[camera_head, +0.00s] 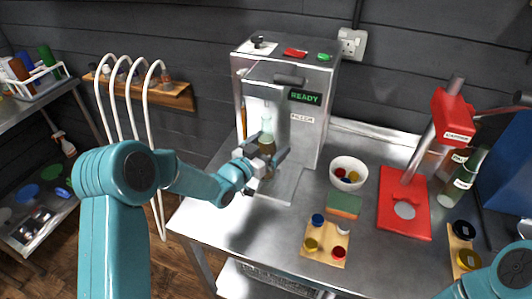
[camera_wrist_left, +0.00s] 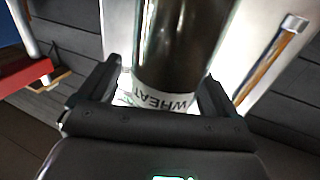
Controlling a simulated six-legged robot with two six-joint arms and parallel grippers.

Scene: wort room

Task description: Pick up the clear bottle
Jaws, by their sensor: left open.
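The clear bottle (camera_head: 266,137) stands upright at the filler, with brown liquid in its lower part and a pale, clear neck. In the left wrist view the bottle (camera_wrist_left: 178,45) is large and dark, with a white label reading WHEAT, seen upside down. My left gripper (camera_head: 264,163) is open at the lower part of the bottle. In the left wrist view its two jaws (camera_wrist_left: 161,78) stand on either side of the bottle, with gaps visible. My right gripper is out of view; only a teal part of that arm shows at the lower right.
The filler machine (camera_head: 315,97) reading READY stands behind the bottle. To the right are a white bowl (camera_head: 348,184) of caps, a green-topped sponge (camera_head: 344,205), a wooden cap board (camera_head: 325,258), a red capper (camera_head: 402,213) and a green bottle (camera_head: 463,178). The table's front left is clear.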

